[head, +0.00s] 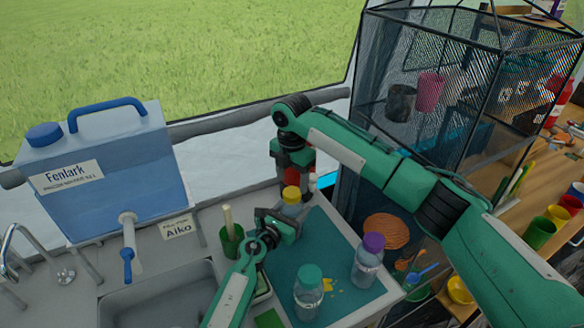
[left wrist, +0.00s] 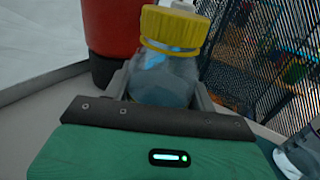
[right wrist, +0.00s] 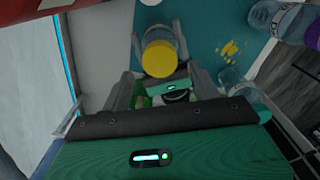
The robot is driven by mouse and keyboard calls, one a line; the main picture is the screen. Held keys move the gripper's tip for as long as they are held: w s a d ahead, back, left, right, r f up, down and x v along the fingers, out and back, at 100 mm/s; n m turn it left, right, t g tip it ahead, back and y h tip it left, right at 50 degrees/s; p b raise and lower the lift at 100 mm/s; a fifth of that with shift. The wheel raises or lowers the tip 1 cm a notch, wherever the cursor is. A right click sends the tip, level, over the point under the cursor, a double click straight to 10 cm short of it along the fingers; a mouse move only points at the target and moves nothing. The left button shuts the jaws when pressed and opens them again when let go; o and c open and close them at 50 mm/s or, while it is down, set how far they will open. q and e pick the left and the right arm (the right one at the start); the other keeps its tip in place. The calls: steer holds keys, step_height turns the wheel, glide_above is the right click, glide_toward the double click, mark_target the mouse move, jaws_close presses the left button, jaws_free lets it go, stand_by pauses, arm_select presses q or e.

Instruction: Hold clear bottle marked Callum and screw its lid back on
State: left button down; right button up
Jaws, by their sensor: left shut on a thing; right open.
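A clear bottle with a yellow lid (head: 291,196) stands at the back of the teal mat (head: 335,235). My left gripper (head: 287,218) is shut around its body. In the left wrist view the bottle (left wrist: 160,80) sits between the fingers, with the yellow lid (left wrist: 173,28) on its top. I cannot tell how tightly the lid sits. No name is readable on this bottle. My right gripper (head: 292,178) points down above the lid, open. In the right wrist view the yellow lid (right wrist: 160,58) shows between and beyond its fingers (right wrist: 162,76).
A purple-lidded bottle (head: 367,262) and a teal-lidded bottle (head: 308,296) stand on the mat's front part. A red container (left wrist: 110,30) is close beside the held bottle. A green cup (head: 231,243), blue water jug (head: 105,170) and sink are left; a mesh cabinet (head: 420,130) is right.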

mark_target(292, 192)
steer(key=shift+f, duration=1.95)
steer(key=shift+c, duration=0.4)
steer(key=c, duration=0.9)
steer(key=m, duration=1.2)
steer(key=shift+a, duration=0.1)
steer(key=m, duration=0.6)
steer(key=shift+m, duration=0.4)
steer(key=m, duration=0.5)
steer(key=shift+m, duration=0.4)
steer(key=o, duration=1.1)
steer(key=shift+c, duration=0.2)
